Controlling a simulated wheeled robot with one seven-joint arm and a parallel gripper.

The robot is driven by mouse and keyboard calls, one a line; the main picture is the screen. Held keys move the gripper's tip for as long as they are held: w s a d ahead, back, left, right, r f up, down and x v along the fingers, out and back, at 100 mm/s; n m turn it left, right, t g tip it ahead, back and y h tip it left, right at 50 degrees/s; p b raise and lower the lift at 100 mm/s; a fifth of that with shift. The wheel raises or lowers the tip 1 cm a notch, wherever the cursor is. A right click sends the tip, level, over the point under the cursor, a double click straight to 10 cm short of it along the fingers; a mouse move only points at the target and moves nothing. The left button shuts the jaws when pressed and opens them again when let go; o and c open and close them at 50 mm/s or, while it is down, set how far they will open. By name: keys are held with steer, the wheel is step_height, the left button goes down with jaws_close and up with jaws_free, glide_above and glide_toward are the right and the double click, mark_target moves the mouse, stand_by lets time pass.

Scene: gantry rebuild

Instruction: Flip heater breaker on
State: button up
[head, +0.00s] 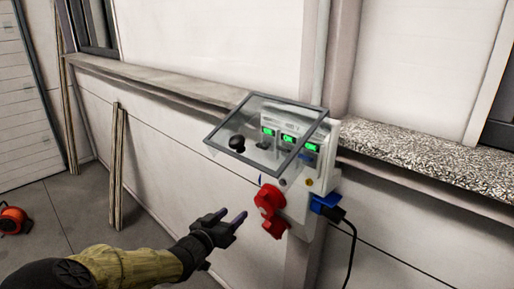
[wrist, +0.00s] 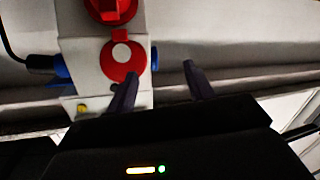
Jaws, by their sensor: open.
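A white breaker box (head: 326,131) is mounted on the wall in the head view. Its clear, grey-framed cover (head: 222,150) is raised and tilted out over the front. Behind the cover is a row of breakers with green windows (head: 288,138); their small lettering is hard to read, and I cannot tell which is the heater breaker. My gripper (head: 234,213) is open and empty, below and left of the box, apart from it. In the wrist view my open fingers (wrist: 160,72) point toward the box's lower part, and the breakers are out of view.
Red sockets (head: 268,201) protrude below the breakers; one (wrist: 120,62) is close to my fingers in the wrist view. A blue plug (head: 325,203) with a hanging black cable (head: 352,250) is at right. A black knob (head: 237,143) shows by the cover. A ledge (head: 160,80) runs along the wall.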

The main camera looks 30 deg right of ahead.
steer(key=s+a+r+m+h, duration=0.2)
steer(key=a+r+h, duration=0.1)
steer(key=r, duration=0.3)
steer(key=s+a+r+m+g+h, duration=0.1)
steer(key=s+a+r+m+h, duration=0.2)
steer(key=r, duration=0.3)
steer(key=shift+a+h, duration=0.3)
steer(key=shift+h, duration=0.3)
steer(key=shift+s+d+r, duration=0.1)
steer(key=shift+r, duration=0.1)
